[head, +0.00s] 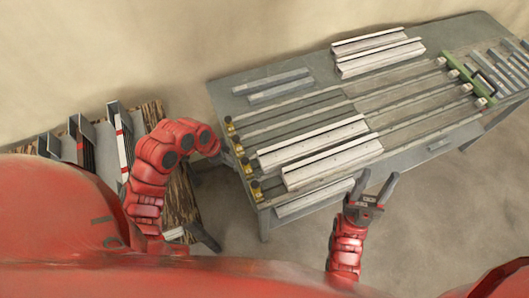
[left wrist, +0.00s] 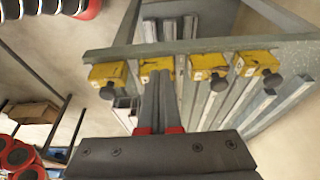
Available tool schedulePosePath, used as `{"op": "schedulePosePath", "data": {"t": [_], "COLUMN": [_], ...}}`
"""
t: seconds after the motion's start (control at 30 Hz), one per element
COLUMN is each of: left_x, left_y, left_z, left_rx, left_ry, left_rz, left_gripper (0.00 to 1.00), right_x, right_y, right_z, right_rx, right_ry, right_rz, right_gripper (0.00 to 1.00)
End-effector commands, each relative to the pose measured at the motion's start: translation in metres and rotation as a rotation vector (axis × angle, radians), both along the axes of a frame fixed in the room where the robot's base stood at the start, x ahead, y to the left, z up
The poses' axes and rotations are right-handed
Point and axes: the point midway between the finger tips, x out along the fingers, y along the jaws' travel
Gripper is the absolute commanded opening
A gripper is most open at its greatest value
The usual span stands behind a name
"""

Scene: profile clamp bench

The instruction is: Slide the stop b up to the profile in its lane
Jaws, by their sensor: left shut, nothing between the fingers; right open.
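Several yellow stops (head: 247,168) with dark knobs line the left end of the bench, one per lane; they also show in the left wrist view (left wrist: 262,66). Their marks are too small to tell which is stop b. My left gripper (left wrist: 157,76) is shut and empty, its tips in front of the second stop from the left (left wrist: 151,65) in that view; I cannot tell if they touch. In the head view its fingers are hidden. White profiles (head: 312,142) and (head: 332,165) lie along the nearer lanes. My right gripper (head: 374,182) is open and empty at the bench's front edge.
The bench (head: 224,89) carries more white profiles (head: 378,56) at the back, grey bars (head: 280,87) at back left, and a green strip (head: 466,78) near the right end. A rack with upright pieces (head: 88,143) stands at the left. Floor is open between.

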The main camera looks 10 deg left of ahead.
Motion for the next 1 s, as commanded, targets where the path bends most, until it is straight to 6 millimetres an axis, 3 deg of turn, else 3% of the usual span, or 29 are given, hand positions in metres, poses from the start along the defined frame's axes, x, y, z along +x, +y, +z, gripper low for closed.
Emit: {"op": "schedulePosePath", "data": {"t": [0.3,1.0], "left_x": [-0.001,0.031], "left_y": [0.0,-0.048], "left_z": [-0.027,-0.023], "left_rx": [0.0,-0.006], "left_ry": [0.002,-0.007], "left_rz": [-0.001,-0.008], "left_gripper": [0.0,0.0], "right_x": [0.0,0.0], "right_y": [0.0,0.0], "right_z": [-0.02,-0.04], "right_rx": [0.0,0.0], "right_ry": [0.0,0.0], "right_rz": [0.0,0.0], "right_gripper": [0.5,0.5]}}
